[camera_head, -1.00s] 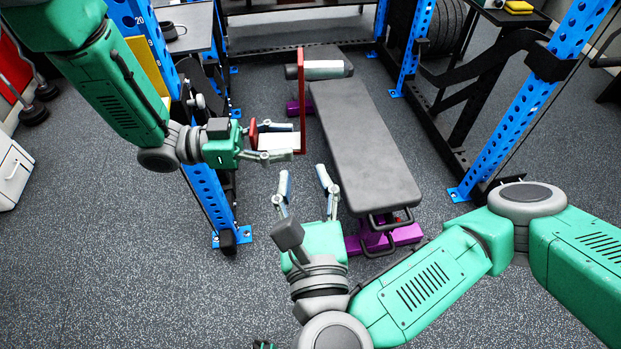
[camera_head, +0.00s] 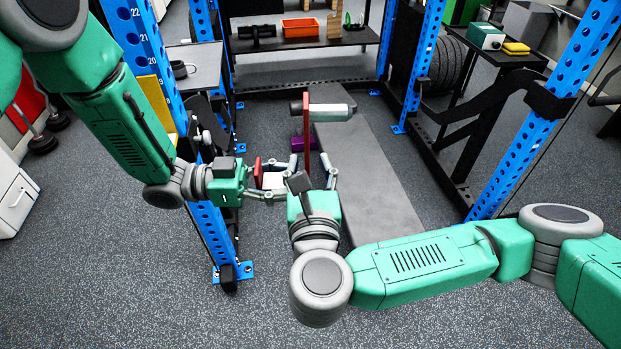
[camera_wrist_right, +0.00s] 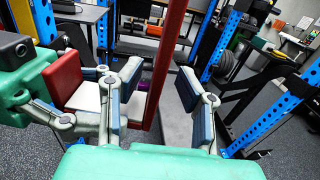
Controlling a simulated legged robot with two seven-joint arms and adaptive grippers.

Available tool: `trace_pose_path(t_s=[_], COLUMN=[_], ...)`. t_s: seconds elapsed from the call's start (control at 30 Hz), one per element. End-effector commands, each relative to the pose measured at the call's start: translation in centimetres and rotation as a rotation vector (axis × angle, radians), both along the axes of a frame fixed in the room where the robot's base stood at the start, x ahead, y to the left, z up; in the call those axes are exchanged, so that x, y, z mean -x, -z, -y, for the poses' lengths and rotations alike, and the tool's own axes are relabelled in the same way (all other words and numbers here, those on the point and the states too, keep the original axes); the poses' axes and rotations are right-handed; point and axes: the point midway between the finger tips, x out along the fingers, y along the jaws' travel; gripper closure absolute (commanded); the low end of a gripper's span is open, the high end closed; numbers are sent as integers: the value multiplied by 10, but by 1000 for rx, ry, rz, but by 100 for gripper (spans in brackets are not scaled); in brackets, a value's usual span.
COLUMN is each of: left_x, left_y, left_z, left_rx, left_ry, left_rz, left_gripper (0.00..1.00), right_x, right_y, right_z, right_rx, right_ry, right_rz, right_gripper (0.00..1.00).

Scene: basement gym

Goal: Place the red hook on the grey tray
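The red hook (camera_head: 306,125) has a tall upright red plate, a white padded arm and a small red end plate. My left gripper (camera_head: 268,180) is closed around its white arm and holds it in the air before the bench. My right gripper (camera_head: 314,173) is open, its fingers either side of the lower tall plate. In the right wrist view the red hook (camera_wrist_right: 168,50) stands between the open fingers of my right gripper (camera_wrist_right: 155,98), with gaps visible. I cannot identify the grey tray with certainty; a grey flat top (camera_head: 192,58) with a dark mug is at upper left.
A grey padded bench (camera_head: 375,180) lies just behind the hook. Blue rack posts (camera_head: 515,125) stand on both sides. A shelf (camera_head: 300,42) at the back holds an orange bin (camera_head: 301,27). A dark side table (camera_head: 500,55) at upper right carries a yellow object (camera_head: 516,48).

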Motion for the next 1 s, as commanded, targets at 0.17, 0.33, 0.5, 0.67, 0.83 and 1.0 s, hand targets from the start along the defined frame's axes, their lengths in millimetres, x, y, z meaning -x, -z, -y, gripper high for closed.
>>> trace_pose_path(t_s=[0.17,0.33,0.5,0.67,0.83,1.0], left_x=[0,0,-1,-1,0,0], left_y=[-2,-2,-2,-1,-1,-1], left_z=[0,0,0,0,0,-2], left_rx=[4,4,4,3,2,1], left_ry=[0,0,-1,-1,-1,-1], left_rz=[2,2,2,2,1,1], left_gripper=[100,100,100,38,38,38], right_x=[-4,-3,-3,-4,-3,-3], right_y=[0,0,0,-2,-2,-2], right_z=[0,0,0,0,0,0], right_rx=[-1,0,0,-2,-2,-2], right_ry=[0,0,1,2,1,0], right_rz=[0,0,-1,4,3,3], right_gripper=[69,72,100,100,100,100])
